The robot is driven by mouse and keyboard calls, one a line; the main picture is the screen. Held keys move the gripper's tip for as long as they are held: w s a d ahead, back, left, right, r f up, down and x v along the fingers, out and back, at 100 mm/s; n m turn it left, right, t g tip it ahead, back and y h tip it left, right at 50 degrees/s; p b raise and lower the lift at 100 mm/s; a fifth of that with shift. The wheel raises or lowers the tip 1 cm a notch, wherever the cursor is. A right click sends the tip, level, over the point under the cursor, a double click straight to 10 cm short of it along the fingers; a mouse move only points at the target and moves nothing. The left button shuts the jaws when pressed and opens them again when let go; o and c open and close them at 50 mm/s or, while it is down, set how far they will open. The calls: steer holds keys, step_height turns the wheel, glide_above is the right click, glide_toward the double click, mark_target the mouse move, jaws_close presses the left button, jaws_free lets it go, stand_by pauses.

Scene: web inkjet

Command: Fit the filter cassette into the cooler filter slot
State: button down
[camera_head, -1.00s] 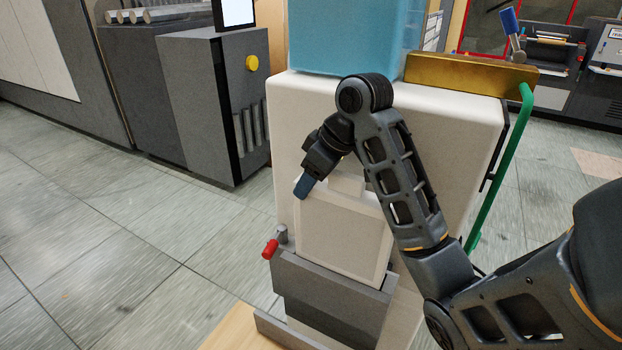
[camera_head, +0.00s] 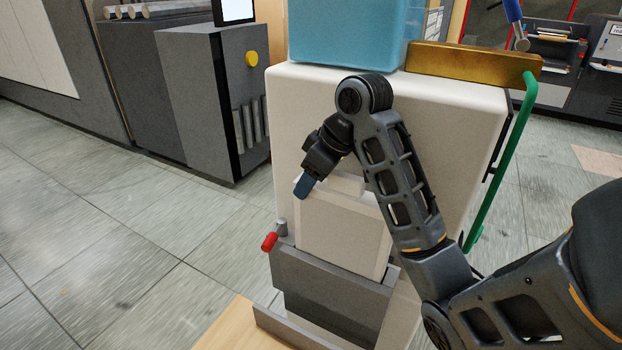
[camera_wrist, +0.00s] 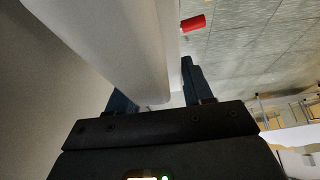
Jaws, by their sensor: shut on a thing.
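The filter cassette (camera_head: 340,235) is a white, box-like piece with a raised block on its top. In the head view it stands nearly upright, its lower end hidden behind the grey filter slot (camera_head: 330,283) on the front of the cooler (camera_head: 440,130). How deep it sits is hidden. My gripper (camera_head: 304,187) is at the cassette's top, with one blue finger showing at its upper left corner. In the wrist view my gripper (camera_wrist: 158,95) has its fingers on both sides of the pale cassette part (camera_wrist: 130,50).
A red-tipped lever (camera_head: 269,241) sticks out at the slot's left. Open tiled floor (camera_head: 130,240) lies left.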

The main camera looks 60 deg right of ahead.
mark_target(311, 235)
steer(key=shift+f+b, duration=5.45)
steer(key=shift+f, duration=2.5)
steer(key=shift+c, duration=1.9)
jaws_free()
steer(key=shift+r, duration=0.1)
